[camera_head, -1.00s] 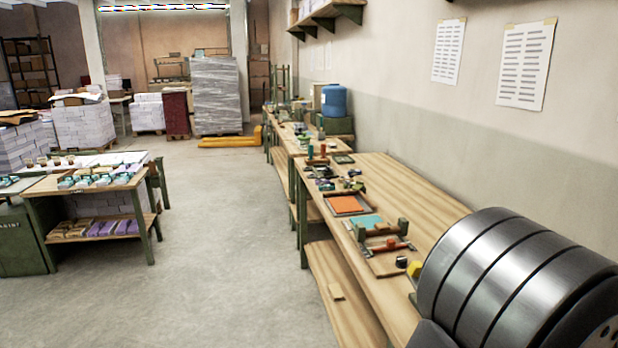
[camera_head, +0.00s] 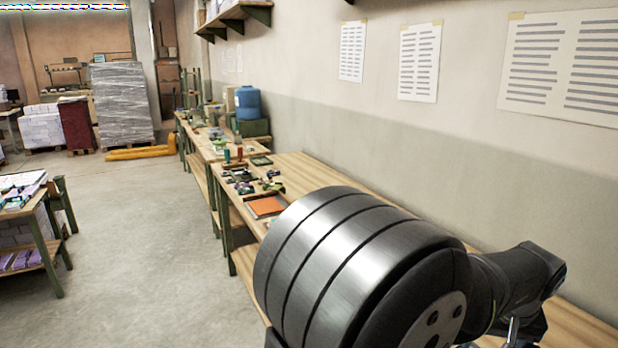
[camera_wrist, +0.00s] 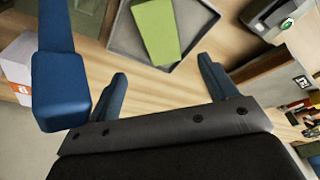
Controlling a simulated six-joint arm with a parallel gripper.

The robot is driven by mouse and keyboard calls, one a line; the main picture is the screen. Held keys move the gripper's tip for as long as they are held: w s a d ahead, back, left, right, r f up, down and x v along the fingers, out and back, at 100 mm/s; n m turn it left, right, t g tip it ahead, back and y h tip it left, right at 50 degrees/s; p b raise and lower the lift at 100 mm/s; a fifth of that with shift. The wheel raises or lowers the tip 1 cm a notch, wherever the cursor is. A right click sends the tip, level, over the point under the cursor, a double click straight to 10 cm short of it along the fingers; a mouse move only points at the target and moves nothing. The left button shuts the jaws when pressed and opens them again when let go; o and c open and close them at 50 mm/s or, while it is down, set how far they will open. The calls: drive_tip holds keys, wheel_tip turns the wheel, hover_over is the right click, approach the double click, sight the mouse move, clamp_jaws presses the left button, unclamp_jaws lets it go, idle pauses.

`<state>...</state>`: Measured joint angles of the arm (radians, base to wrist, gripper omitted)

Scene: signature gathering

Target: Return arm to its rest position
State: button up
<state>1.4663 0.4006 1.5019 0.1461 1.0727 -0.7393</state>
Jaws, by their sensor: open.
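In the wrist view my gripper (camera_wrist: 163,72) shows two blue fingers spread apart with nothing between them. Beyond the fingers a green block (camera_wrist: 157,30) lies in a shallow grey tray (camera_wrist: 118,38) on a wooden surface. The gripper is apart from both. In the head view my arm's ribbed silver and black links fill the lower middle and right, over the near end of the workbench (camera_head: 305,168). The gripper itself does not show there.
The workbench runs along the right wall, with an orange panel (camera_head: 267,207) and small tools on it. A blue drum (camera_head: 248,102) stands farther back. A side table (camera_head: 22,208) is at left. Open concrete floor (camera_head: 150,220) lies between. A blue upright piece (camera_wrist: 60,90) is at left in the wrist view.

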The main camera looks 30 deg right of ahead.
drive_tip(key=x, duration=1.1)
drive_tip(key=shift+a+f, duration=0.1)
drive_tip(key=shift+f, duration=0.05)
drive_tip(key=shift+w, duration=0.1)
drive_tip(key=w+d+v, duration=0.1)
drive_tip(key=d+v, duration=0.1)
drive_tip(key=v, duration=0.8)
drive_tip(key=w+d+r+n+t+y, duration=0.1)
drive_tip(key=w+d+r+n+y, duration=0.1)
drive_tip(key=w+n, duration=0.45)
drive_tip(key=w+d+r+n+t+y, duration=0.1)
drive_tip(key=w+r+n+t+y, duration=0.15)
drive_tip(key=w, duration=0.75)
drive_tip(key=shift+g+h, duration=0.25)
drive_tip(key=w+f, duration=0.2)
drive_tip(key=w, duration=0.2)
drive_tip(key=w+f, duration=0.5)
drive_tip(key=w, duration=0.2)
drive_tip(key=shift+w+a+f, duration=0.3)
drive_tip(key=shift+w+f, duration=0.05)
wheel_tip(320, 180, down, 2)
drive_tip(key=shift+f, duration=0.8)
drive_tip(key=shift+o, duration=0.4)
